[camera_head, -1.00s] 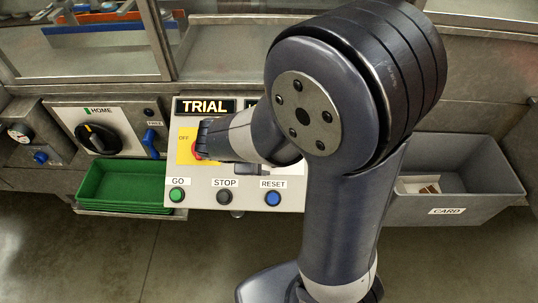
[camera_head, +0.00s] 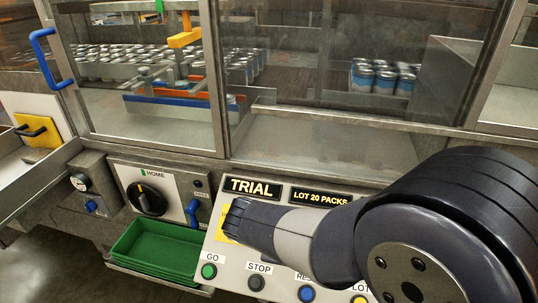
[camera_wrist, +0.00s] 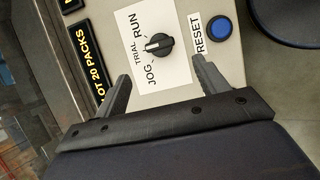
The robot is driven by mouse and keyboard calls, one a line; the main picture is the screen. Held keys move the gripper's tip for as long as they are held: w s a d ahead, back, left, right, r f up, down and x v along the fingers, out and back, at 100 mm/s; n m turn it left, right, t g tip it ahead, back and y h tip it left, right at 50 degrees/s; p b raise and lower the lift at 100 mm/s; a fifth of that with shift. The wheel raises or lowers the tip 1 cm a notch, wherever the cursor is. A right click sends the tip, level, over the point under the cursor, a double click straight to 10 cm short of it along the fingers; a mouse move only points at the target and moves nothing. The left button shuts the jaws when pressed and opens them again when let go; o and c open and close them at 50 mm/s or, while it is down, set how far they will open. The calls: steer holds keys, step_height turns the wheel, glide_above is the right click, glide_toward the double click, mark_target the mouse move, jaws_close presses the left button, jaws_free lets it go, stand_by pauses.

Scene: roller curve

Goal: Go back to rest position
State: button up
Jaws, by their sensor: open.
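My gripper (camera_wrist: 163,88) is open and empty in the wrist view. Its two fingers spread over a sloped panel, with the black selector knob (camera_wrist: 159,43) showing beyond and between them. The knob's pale mark points toward TRIAL. In the head view my gripper (camera_head: 236,216) is over the left part of the control panel (camera_head: 233,262), partly covering a yellow plate (camera_head: 226,236). Its fingertips are hard to make out there. My arm reaches in from the lower right and hides the panel's middle and right.
Green GO (camera_head: 209,271), black STOP (camera_head: 256,282) and blue RESET (camera_head: 306,294) buttons line the panel's front. A TRIAL display (camera_head: 253,187) is lit. A green tray (camera_head: 158,252) sits left of the panel. Glass guards with cans behind (camera_head: 385,76) stand beyond.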

steer(key=x, duration=0.9)
steer(key=shift+d+f+b, duration=0.1)
steer(key=shift+f+b, duration=0.05)
steer(key=shift+b, duration=0.15)
